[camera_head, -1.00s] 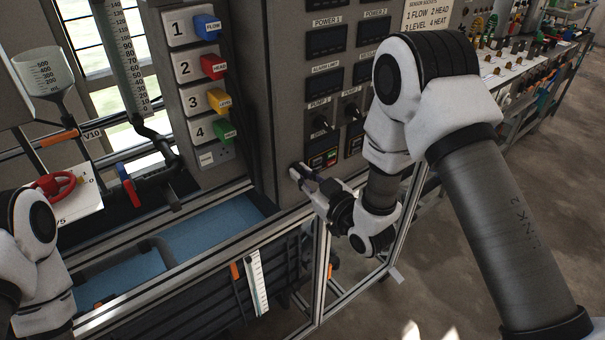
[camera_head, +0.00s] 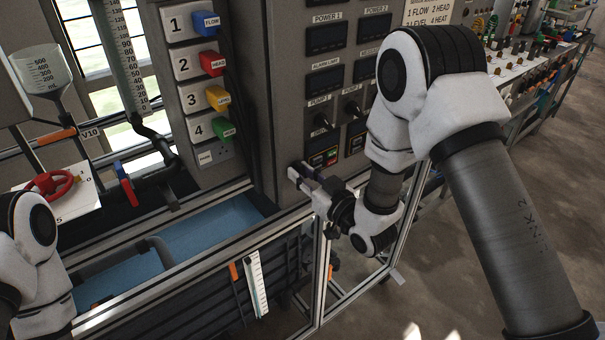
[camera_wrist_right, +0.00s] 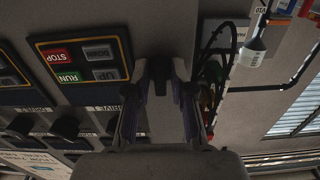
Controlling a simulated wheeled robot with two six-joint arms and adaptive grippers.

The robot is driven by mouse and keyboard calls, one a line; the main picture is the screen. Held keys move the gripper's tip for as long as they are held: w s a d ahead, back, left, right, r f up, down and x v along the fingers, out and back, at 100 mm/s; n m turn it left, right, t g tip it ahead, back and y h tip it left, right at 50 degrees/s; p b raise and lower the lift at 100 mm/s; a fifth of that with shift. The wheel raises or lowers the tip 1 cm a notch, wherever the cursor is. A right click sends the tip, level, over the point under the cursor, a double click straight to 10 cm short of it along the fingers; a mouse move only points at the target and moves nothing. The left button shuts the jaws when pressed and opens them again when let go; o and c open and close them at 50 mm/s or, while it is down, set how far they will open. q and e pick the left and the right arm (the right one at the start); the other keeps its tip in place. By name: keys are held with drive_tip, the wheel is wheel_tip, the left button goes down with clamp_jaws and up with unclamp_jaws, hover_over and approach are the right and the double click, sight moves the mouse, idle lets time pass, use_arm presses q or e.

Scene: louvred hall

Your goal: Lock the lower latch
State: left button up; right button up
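My right gripper (camera_head: 302,172) is at the lower left part of the grey panel (camera_head: 283,110), just left of and below the drive buttons. The latch is not clearly seen in the head view. My left gripper is out of view; only part of my left arm shows at the left edge.
RUN and STOP buttons (camera_wrist_right: 64,66) and black knobs (camera_wrist_right: 65,127) are close beside my right gripper. A metal frame (camera_head: 322,262) runs below. A blue-lined basin (camera_head: 205,232) and a red valve handle (camera_head: 50,184) lie to the left. Open floor (camera_head: 430,235) is at right.

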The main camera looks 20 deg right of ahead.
drive_tip(key=shift+s, duration=0.1)
drive_tip(key=v, duration=1.1)
drive_tip(key=shift+s+d, duration=0.15)
drive_tip(key=shift+s, duration=0.25)
